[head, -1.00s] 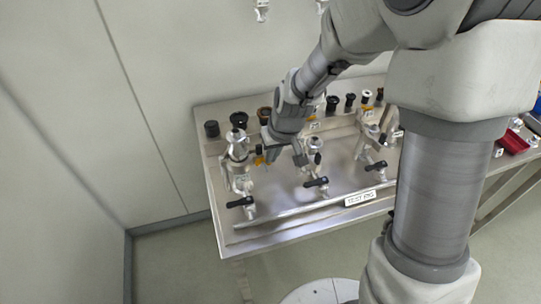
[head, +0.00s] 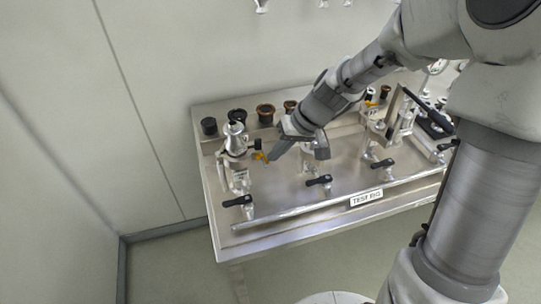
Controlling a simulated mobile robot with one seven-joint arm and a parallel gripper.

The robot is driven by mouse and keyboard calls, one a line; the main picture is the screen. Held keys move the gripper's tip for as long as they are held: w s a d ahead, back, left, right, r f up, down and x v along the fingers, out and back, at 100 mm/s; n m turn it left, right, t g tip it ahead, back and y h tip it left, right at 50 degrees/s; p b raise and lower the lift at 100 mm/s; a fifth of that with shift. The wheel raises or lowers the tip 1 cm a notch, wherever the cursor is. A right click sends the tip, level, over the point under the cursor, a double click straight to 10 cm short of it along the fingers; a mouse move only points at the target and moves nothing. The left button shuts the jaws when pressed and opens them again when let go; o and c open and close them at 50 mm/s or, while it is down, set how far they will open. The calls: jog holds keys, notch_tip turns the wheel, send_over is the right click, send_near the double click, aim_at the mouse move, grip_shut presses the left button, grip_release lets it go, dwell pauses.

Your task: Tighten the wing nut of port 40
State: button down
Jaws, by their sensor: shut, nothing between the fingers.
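The test rig (head: 335,226) is a steel bench with several valve ports in a row. The leftmost port (head: 236,138) carries a silver domed fitting. A yellow wing nut (head: 260,156) sits on that port's right side, with a small black knob just above it. My gripper (head: 279,154) is shut and empty, its tip just right of the yellow wing nut; I cannot tell whether they touch. The middle port is mostly hidden behind my gripper. Port number labels are too small to read, so I cannot tell which port is 40.
Black-handled valves (head: 238,201) line the front of the bench. Several dark caps (head: 209,126) stand along the back. Another port (head: 378,130) and a dark upright frame stand to the right. The wall is close behind and left.

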jog(key=f+b, duration=0.1)
jog(key=b, duration=0.2)
jog(key=f+b, duration=0.1)
jog(key=b, duration=0.2)
jog(key=shift+d+f+y, duration=0.2)
jog(key=shift+f+y, duration=0.1)
jog(key=shift+y, duration=0.1)
jog(key=shift+a+r, duration=0.1)
jog(key=shift+r, duration=0.1)
dwell(1.0)
jog(key=p+v, duration=0.2)
jog(key=v, duration=1.5)
jog(key=shift+r, duration=0.3)
jog(key=shift+s+a, duration=0.1)
jog(key=shift+a, duration=0.05)
